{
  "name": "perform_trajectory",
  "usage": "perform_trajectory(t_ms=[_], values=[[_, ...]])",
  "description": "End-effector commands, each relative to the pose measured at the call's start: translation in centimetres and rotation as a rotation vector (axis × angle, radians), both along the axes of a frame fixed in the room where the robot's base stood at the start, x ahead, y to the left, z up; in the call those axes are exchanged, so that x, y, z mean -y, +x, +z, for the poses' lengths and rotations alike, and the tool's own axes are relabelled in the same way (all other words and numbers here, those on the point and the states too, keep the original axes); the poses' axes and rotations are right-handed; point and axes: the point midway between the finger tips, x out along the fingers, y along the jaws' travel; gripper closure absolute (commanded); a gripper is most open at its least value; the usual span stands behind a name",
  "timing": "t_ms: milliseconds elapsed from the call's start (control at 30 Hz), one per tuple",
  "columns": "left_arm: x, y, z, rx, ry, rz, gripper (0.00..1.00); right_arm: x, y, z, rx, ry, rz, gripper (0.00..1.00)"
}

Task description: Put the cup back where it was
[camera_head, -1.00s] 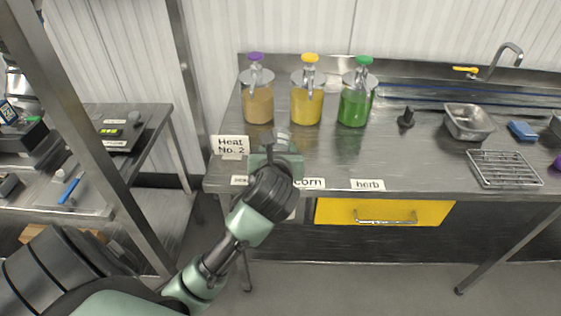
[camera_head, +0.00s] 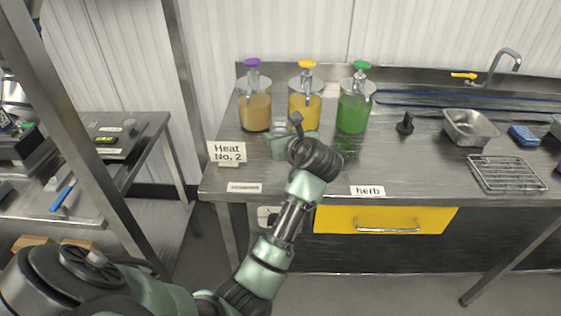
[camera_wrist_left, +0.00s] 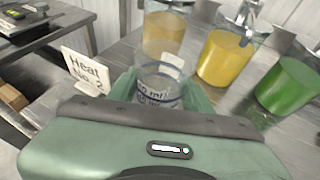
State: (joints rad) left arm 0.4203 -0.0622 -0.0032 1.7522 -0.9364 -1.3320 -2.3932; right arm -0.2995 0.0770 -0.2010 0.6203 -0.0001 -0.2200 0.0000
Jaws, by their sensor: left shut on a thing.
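A clear measuring cup with dark printed marks (camera_wrist_left: 158,88) is between the green fingers of my left gripper (camera_wrist_left: 160,97) in the left wrist view. The gripper is shut on it, and its body hides the cup's lower part. In the head view the left gripper (camera_head: 292,142) is over the steel counter (camera_head: 430,170), in front of the tan and yellow dispensers. The arm hides most of the cup there. I cannot tell whether the cup touches the counter. My right gripper is not in view.
Tan (camera_head: 255,112), yellow (camera_head: 304,110) and green (camera_head: 353,113) pump dispensers stand behind the gripper. A "Heat No. 2" sign (camera_head: 227,152) stands to its left. A "herb" label (camera_head: 368,191) is on the front edge. A wire rack (camera_head: 507,173) and metal pan (camera_head: 470,127) lie right.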

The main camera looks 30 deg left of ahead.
Motion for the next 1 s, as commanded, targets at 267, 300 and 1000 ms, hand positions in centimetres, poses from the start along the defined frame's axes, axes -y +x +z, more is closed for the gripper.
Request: perform_trajectory(t_ms=[267, 300, 1000], values=[[0.0, 0.0, -4.2, 0.000, 0.000, -0.001, 1.00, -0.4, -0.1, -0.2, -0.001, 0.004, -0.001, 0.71], [0.0, 0.0, -4.4, 0.001, 0.001, -0.001, 1.00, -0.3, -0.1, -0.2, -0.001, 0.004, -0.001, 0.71], [0.0, 0.0, -8.9, 0.000, 0.000, -0.001, 1.00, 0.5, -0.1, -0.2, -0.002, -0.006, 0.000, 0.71]])
